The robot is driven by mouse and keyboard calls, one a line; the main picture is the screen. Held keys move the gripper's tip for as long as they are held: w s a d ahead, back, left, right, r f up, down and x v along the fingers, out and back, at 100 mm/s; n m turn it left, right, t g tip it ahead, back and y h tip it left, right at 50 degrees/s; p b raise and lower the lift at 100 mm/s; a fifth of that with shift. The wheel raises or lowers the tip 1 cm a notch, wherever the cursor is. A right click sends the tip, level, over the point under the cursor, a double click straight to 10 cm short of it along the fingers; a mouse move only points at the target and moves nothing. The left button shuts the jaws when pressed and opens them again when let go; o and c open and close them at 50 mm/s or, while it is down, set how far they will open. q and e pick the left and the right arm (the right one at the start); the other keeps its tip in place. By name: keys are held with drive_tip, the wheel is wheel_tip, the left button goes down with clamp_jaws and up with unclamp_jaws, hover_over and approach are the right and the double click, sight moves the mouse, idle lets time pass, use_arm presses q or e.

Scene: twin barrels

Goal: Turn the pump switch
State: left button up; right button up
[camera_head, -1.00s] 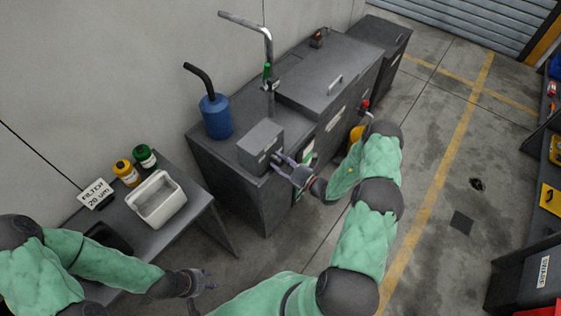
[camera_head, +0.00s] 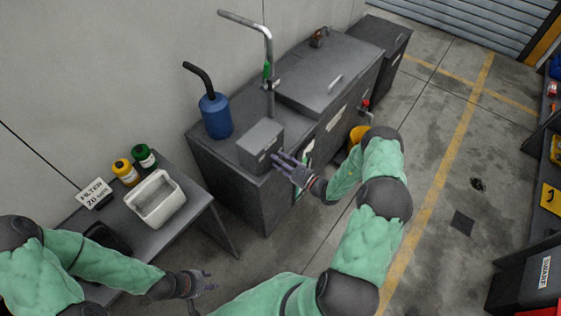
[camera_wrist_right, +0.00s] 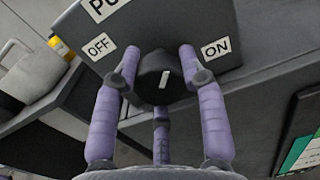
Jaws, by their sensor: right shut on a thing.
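The pump switch is a dark round knob (camera_wrist_right: 163,80) with a white mark, on the front of a grey box (camera_head: 262,141). In the right wrist view, the mark stands nearly upright between the OFF label (camera_wrist_right: 100,47) on the left and the ON label (camera_wrist_right: 216,49) on the right. My right gripper (camera_wrist_right: 160,62) is shut on the knob, with a purple finger on each side and a third finger below. In the head view, my right gripper (camera_head: 278,163) hides the knob. My left gripper (camera_head: 208,280) is open and empty, low beside the side table.
The grey box stands on a dark cabinet (camera_head: 225,165) beside a blue container (camera_head: 215,117) and a bent metal pipe (camera_head: 268,45). A side table (camera_head: 190,208) holds a white bin (camera_head: 180,206) and two small bottles. The floor at right is mostly clear.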

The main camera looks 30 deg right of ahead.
drive_tip(key=n, duration=0.3)
drive_tip(key=n+b, duration=0.1)
drive_tip(key=n, duration=0.1)
drive_tip(key=shift+a+f+n, duration=0.1)
drive_tip(key=shift+f+n, duration=0.15)
drive_tip(key=shift+n, duration=1.55)
drive_tip(key=o, duration=1.2)
drive_tip(key=shift+c, duration=0.2)
drive_tip(key=shift+r, duration=0.1)
